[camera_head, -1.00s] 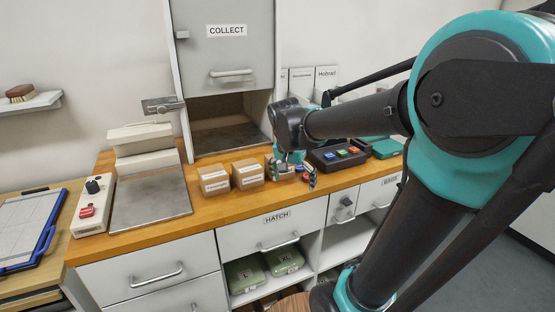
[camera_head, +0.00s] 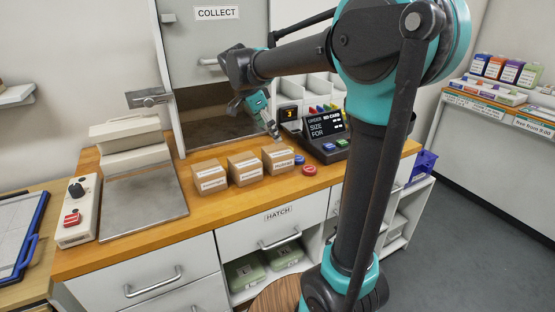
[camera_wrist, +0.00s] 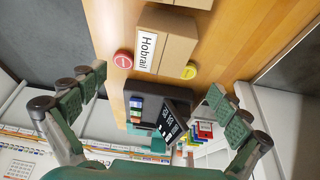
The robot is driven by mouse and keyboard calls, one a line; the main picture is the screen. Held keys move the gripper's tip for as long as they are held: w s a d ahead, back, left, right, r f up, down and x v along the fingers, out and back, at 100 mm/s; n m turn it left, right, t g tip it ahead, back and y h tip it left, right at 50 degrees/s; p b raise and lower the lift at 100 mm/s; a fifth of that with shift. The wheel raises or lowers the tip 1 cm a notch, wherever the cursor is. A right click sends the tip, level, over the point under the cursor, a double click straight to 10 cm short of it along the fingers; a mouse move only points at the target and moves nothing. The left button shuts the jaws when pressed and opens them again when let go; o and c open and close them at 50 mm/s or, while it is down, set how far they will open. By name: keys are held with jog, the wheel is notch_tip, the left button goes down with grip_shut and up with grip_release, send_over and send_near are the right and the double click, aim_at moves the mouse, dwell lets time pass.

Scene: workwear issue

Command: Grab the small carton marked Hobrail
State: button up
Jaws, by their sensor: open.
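Three small brown cartons stand in a row on the wooden counter. The right one (camera_head: 279,153) is marked Hobrail. My gripper (camera_head: 258,118) is above and slightly behind the Hobrail carton in the head view. In the wrist view my gripper (camera_wrist: 155,106) has its fingers wide apart with nothing between them, and the carton lies beyond them. The middle carton (camera_head: 245,163) and left carton (camera_head: 210,172) carry other labels, hard to read.
A red button (camera_head: 309,170) and a blue button (camera_head: 299,159) sit right of the Hobrail carton. A display unit (camera_head: 325,124) stands farther right. The COLLECT hatch (camera_head: 205,60) is behind. A scale-like metal plate (camera_head: 145,207) lies left.

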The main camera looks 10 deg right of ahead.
aim_at(277, 150)
jog(key=shift+x, duration=4.45)
jog(key=shift+w+a+f, duration=0.1)
jog(key=shift+a+f, duration=0.05)
jog(key=shift+f, duration=0.15)
jog(key=c, duration=1.4)
